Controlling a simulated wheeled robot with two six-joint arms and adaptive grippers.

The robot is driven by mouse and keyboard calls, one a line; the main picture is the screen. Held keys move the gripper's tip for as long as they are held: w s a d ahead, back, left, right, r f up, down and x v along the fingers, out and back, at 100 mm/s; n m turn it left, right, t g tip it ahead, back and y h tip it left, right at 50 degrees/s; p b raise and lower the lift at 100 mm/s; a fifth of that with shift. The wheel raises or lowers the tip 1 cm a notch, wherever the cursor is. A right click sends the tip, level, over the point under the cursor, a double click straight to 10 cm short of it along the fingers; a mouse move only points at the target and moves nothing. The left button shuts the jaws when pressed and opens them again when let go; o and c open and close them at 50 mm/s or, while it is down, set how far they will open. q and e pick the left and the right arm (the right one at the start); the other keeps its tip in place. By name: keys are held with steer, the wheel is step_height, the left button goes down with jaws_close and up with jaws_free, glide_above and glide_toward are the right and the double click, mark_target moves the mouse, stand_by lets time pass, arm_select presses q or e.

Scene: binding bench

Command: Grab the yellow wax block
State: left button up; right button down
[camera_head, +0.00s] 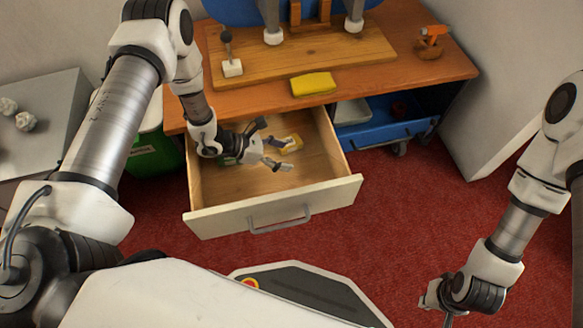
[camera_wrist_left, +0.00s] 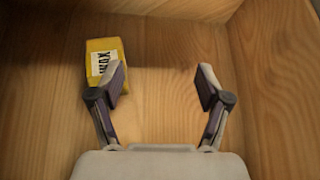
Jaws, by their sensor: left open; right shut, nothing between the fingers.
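The yellow wax block (camera_wrist_left: 103,58) lies on the floor of the open drawer. A white label with dark lettering shows on it in the left wrist view. It also shows in the head view (camera_head: 290,144), partly hidden by my left gripper. My left gripper (camera_head: 275,145) is open inside the drawer. In the left wrist view, the gap between its fingers (camera_wrist_left: 160,82) is empty, and the block lies beyond and beside the left finger, which overlaps its lower right corner. I cannot tell whether they touch. My right gripper (camera_head: 436,307) is shut and empty, low at the right over the carpet.
The drawer (camera_head: 275,212) is pulled out, its walls close around my left gripper. Red carpet (camera_head: 395,215) is clear at the right.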

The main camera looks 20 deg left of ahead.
mark_target(296, 139)
arm_select(q)
steer(key=w+a+t, duration=0.1)
steer(key=w+f+n+t+b, duration=0.1)
steer(key=w+a+n+t+b, duration=0.1)
steer(key=w, duration=0.1)
steer(key=shift+a+f+t, duration=0.25)
steer(key=shift+a+t, duration=0.05)
steer(key=shift+t, duration=0.1)
steer(key=shift+w+a+y, duration=0.2)
steer(key=shift+w+y, duration=0.05)
steer(key=shift+y, duration=0.05)
steer(key=b+x, duration=0.4)
steer(key=x, duration=0.3)
steer(key=shift+w+d+r, duration=0.1)
steer(key=shift+w, duration=0.05)
steer(key=shift+r, duration=0.15)
arm_select(e)
step_height(296, 139, down, 8)
steer(key=s, duration=0.1)
steer(key=shift+f, duration=0.2)
arm_select(q)
steer(key=c, duration=1.3)
